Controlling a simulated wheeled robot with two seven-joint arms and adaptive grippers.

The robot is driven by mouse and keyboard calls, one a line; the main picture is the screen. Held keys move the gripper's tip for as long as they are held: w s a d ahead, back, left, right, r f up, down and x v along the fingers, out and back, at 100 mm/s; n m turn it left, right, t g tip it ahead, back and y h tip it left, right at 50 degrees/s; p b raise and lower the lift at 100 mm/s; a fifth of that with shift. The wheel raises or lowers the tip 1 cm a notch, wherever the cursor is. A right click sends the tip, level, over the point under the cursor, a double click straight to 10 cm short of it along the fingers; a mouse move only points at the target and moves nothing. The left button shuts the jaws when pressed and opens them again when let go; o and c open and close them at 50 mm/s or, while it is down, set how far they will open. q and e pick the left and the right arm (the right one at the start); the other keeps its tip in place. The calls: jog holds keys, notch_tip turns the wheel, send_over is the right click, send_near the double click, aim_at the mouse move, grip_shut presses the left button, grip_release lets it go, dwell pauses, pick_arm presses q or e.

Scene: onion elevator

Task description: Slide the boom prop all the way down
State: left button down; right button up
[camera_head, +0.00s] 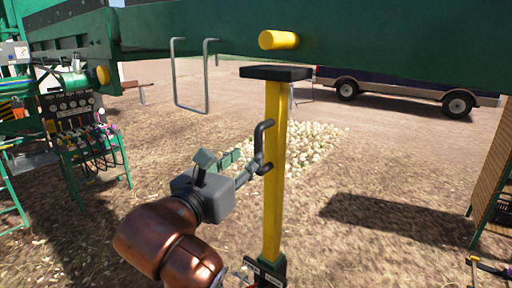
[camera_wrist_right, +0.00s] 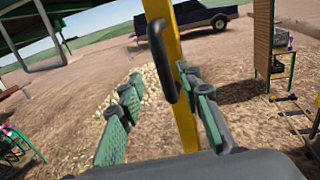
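The boom prop is a yellow post (camera_head: 275,190) with a flat black pad (camera_head: 275,73) on top and a black bent handle (camera_head: 263,145) on its side. It stands upright, its pad just below the green boom (camera_head: 400,55); I cannot tell whether they touch. Its foot sits in a dark labelled socket (camera_head: 266,271). My right gripper (camera_head: 246,165) is open beside the handle. In the right wrist view, its green-padded fingers (camera_wrist_right: 162,88) stand apart, with the handle (camera_wrist_right: 158,60) ahead between them and the post (camera_wrist_right: 178,100) behind. My left gripper is out of view.
A yellow peg (camera_head: 278,40) sticks out of the boom. A grey wire loop (camera_head: 175,85) hangs left. A control stand with levers (camera_head: 80,125) is at left, a wooden-sided rack (camera_head: 495,165) at right. Pale onions (camera_head: 312,145) lie behind the post.

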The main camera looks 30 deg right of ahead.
aim_at(256, 151)
jog(key=p+x, duration=0.1)
jog(key=x, duration=0.5)
jog(key=shift+w+d, duration=0.1)
jog(key=shift+d, duration=0.3)
jog(key=shift+c, duration=0.6)
grip_shut()
